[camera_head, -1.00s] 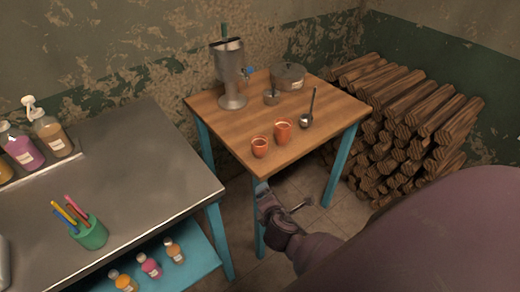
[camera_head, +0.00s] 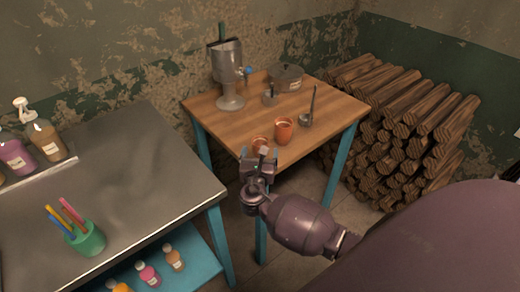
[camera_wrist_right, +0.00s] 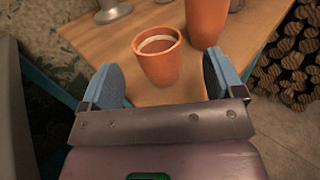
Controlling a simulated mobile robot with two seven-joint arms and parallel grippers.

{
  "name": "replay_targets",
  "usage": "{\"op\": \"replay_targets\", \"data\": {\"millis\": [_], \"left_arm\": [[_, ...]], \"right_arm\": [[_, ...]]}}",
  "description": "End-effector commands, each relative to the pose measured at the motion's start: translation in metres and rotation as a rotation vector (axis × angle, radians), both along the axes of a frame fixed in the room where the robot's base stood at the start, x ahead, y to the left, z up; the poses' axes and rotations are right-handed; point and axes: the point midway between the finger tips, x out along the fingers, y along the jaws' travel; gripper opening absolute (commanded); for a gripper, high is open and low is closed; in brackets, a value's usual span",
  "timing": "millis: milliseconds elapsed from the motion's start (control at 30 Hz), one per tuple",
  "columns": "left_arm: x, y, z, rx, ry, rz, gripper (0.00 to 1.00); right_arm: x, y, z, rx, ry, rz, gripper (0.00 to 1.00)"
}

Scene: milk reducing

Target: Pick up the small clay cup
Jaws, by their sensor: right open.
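The small clay cup (camera_head: 260,144) stands upright near the front corner of the wooden table (camera_head: 215,119), partly hidden by my gripper in the head view. In the right wrist view the small clay cup (camera_wrist_right: 158,60) is orange-brown with something pale inside, and stands ahead of and between my fingers, apart from both. My right gripper (camera_head: 260,158) is open and empty at the table's front edge; its two blue fingertips show in the right wrist view (camera_wrist_right: 160,77). My left gripper is not in view.
A taller clay cup (camera_head: 284,131) stands just right and behind the small one. A ladle (camera_head: 308,112), a small metal item (camera_head: 270,97), a lidded pot (camera_head: 287,77) and a metal dispenser (camera_head: 228,75) stand farther back. A metal counter (camera_head: 130,160) is on the left.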

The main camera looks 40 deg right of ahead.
Motion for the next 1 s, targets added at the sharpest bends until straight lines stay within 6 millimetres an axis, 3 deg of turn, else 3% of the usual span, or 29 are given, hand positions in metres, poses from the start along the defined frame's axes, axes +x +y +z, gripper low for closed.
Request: {"op": "replay_targets", "data": {"millis": [500,733,767,1000], "left_arm": [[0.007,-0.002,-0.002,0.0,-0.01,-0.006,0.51],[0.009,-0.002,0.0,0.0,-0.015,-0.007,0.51],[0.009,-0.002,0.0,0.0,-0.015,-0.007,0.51],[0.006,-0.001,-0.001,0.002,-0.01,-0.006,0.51]], "right_arm": [[0.041,-0.031,-0.001,0.0,0.001,0.0,0.87],[0.043,-0.032,0.0,0.002,-0.001,0.001,0.87],[0.043,-0.032,0.0,0.002,-0.001,0.001,0.85],[0.043,-0.032,0.0,0.002,-0.001,0.001,0.49]]}}
